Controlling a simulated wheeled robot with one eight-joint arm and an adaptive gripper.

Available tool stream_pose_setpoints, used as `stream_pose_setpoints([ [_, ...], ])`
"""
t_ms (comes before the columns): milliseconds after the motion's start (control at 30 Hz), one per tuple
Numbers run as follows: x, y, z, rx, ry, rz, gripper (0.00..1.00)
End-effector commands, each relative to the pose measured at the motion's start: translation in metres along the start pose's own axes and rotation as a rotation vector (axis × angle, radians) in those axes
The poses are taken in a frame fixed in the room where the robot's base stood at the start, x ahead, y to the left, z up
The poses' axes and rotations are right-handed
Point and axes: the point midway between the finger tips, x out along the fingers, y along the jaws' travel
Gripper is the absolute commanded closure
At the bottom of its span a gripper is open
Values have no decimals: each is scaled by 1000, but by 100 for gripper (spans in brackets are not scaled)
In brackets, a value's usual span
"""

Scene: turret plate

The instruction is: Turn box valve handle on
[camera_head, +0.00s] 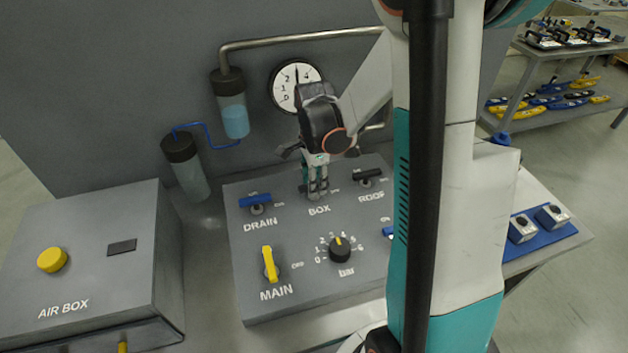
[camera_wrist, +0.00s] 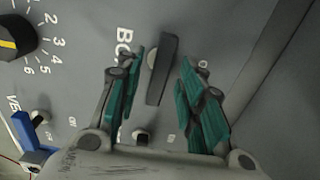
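My gripper (camera_head: 318,188) reaches down over the valve panel, just above the BOX label (camera_head: 319,210). In the wrist view my gripper (camera_wrist: 162,60) is open, with a green-padded finger on each side of the dark box valve handle (camera_wrist: 165,70). The handle's long side runs roughly along the fingers, with a gap to each finger visible. I cannot tell how far the fingertips are above the panel. In the head view the fingers mostly hide this handle. The BOX label is partly covered by the left finger in the wrist view.
The panel (camera_head: 245,290) also carries a blue drain handle (camera_head: 256,201), a black roof handle (camera_head: 368,174), a yellow main handle (camera_head: 269,263) and a black bar knob (camera_head: 340,249). A blue handle (camera_wrist: 33,135) shows lower left in the wrist view. A gauge (camera_head: 284,88) and pipe stand behind.

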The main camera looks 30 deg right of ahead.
Motion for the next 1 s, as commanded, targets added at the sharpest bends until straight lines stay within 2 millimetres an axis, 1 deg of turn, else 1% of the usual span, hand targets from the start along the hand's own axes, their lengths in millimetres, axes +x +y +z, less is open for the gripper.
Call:
stream_pose_setpoints([
  [33,0,0,0,0,0,0,67],
  [67,0,0,0,0,0,0,74],
  [100,0,0,0,0,0,0,83],
  [167,0,0,0,0,0,0,97],
  [200,0,0,0,0,0,0,100],
  [467,0,0,0,-6,0,0,100],
  [667,0,0,0,-58,0,0,100],
  [867,0,0,0,-183,0,0,100],
  [1000,0,0,0,-307,0,0,100],
])
